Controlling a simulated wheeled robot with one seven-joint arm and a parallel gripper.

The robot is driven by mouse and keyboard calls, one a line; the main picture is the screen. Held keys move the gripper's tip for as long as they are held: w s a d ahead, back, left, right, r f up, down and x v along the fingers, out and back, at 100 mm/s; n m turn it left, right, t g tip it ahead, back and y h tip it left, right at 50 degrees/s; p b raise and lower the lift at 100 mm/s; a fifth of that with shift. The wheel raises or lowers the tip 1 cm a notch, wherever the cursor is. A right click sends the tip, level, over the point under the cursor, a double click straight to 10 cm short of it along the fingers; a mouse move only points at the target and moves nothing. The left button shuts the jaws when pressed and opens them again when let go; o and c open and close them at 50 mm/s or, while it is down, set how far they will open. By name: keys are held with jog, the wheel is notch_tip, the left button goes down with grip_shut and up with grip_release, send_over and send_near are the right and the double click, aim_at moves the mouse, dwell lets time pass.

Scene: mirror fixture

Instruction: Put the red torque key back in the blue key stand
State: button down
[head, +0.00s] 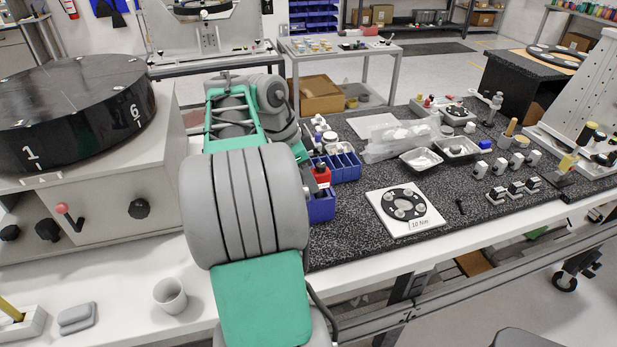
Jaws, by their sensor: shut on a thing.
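A red piece (321,174), which looks like the torque key, shows just right of my arm, upright with a dark mark on its side. It is at the top of a small blue block (321,209), which looks like the key stand. I cannot tell whether the red piece is seated in the block or just above or behind it. My arm's large grey joint covers the left side of both. My gripper is hidden behind my own arm, so its fingers and anything between them do not show.
A blue divided bin (345,165) stands just behind the red piece. A white plate with a black ring (404,207) lies to the right on the dark speckled mat. Metal trays (421,160) are farther back. A grey cup (170,295) and a black numbered drum (75,105) are left.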

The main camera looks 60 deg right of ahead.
jog(key=shift+f+b, duration=0.85)
jog(key=shift+f, duration=0.1)
jog(key=c, duration=1)
grip_release()
jog(key=shift+o, duration=0.2)
jog(key=p+v, duration=0.3)
jog(key=v, duration=0.5)
jog(key=shift+f, duration=0.1)
